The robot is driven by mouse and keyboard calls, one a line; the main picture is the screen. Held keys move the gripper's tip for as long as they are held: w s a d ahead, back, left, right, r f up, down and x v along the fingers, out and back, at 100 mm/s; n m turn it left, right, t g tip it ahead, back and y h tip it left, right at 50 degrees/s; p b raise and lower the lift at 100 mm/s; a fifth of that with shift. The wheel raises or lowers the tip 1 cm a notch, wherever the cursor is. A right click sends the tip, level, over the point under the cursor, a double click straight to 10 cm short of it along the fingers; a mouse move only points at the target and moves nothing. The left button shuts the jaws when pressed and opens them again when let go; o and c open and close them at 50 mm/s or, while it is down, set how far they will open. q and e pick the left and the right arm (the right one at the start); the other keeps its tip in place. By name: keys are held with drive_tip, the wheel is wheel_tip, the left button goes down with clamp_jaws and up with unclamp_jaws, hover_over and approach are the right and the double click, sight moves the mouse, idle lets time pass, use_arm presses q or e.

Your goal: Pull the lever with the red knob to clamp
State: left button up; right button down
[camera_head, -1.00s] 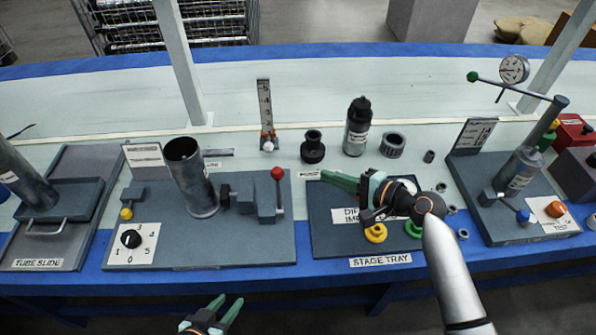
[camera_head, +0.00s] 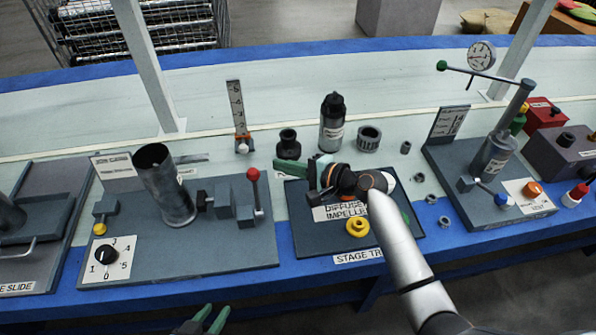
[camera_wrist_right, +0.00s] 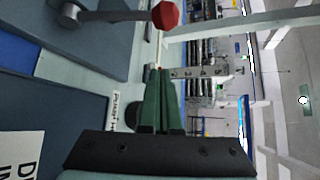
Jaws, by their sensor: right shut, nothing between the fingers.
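The red knob (camera_head: 253,174) tops a thin, upright lever (camera_head: 259,200) at the right end of a grey fixture plate (camera_head: 190,255). A dark clamp block (camera_head: 222,204) lies between the lever and a standing metal tube (camera_head: 168,190). My right gripper (camera_head: 279,165) is shut and empty, its green fingers pointing left, just right of the knob and apart from it. In the right wrist view, the red knob (camera_wrist_right: 165,15) is at the top, beyond and to one side of the shut fingers (camera_wrist_right: 160,78). My left gripper (camera_head: 216,309) is open, low at the bottom edge.
The stage tray (camera_head: 300,225) with a yellow ring (camera_head: 358,227) lies under my right arm. Behind it stand a black fitting (camera_head: 288,146), a dark bottle (camera_head: 331,125) and a ruler stand (camera_head: 239,112). A gauge fixture (camera_head: 490,170) is at right.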

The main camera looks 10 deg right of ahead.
sight(256, 190)
drive_tip(key=a, duration=0.1)
drive_tip(key=s+a, duration=0.1)
drive_tip(key=a, duration=0.2)
drive_tip(key=shift+s+r+p, duration=0.25)
drive_tip(key=shift+r+p, duration=0.05)
drive_tip(key=shift+p, duration=0.1)
drive_tip(key=shift+s+r+n+t+b, duration=0.1)
drive_tip(key=shift+s+n+t+b, duration=0.2)
drive_tip(key=shift+b, duration=0.15)
